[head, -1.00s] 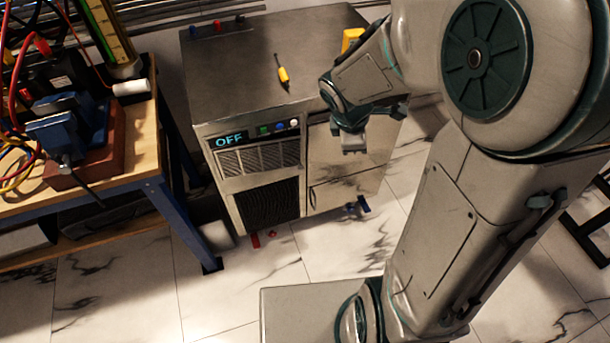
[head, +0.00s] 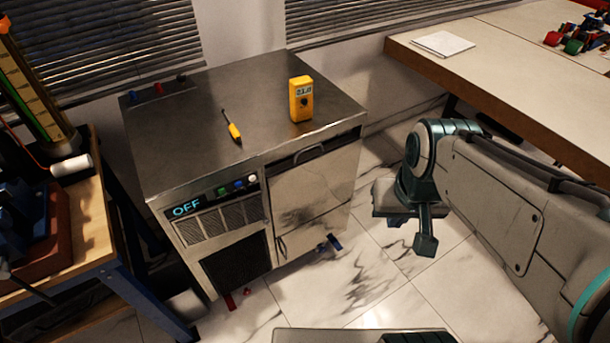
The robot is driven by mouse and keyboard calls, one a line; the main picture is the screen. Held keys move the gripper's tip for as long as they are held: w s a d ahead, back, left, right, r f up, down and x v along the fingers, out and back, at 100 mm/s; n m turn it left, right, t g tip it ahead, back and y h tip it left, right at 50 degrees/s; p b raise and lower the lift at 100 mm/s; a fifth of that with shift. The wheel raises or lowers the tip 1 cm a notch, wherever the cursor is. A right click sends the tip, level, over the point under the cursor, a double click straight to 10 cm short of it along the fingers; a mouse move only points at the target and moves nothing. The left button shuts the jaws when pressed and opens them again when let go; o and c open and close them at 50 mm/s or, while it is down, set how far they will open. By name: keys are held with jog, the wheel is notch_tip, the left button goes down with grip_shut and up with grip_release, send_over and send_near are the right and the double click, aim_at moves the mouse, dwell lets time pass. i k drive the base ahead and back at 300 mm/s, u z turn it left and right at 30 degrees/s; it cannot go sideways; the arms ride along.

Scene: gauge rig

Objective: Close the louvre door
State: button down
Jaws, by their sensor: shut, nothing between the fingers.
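The louvre door is the light slatted panel (head: 232,217) on the left front of the steel cabinet (head: 180,130), below the display reading OFF. A dark finned opening (head: 238,267) shows beneath it. I cannot tell how far the panel stands out from the front. My gripper (head: 425,244) is shut and empty, pointing down over the floor to the right of the cabinet, clear of the louvre door.
A yellow meter (head: 301,99) and a yellow-handled tool (head: 234,131) are on the cabinet top. A second door (head: 315,190) with handles is on the front right. A workbench (head: 95,220) crowds the left; a table (head: 490,75) stands right. Marble floor (head: 370,265) in front is open.

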aim_at(196, 227)
jog(key=z, duration=1.25)
jog(key=k, duration=0.55)
jog(key=u, duration=1.2)
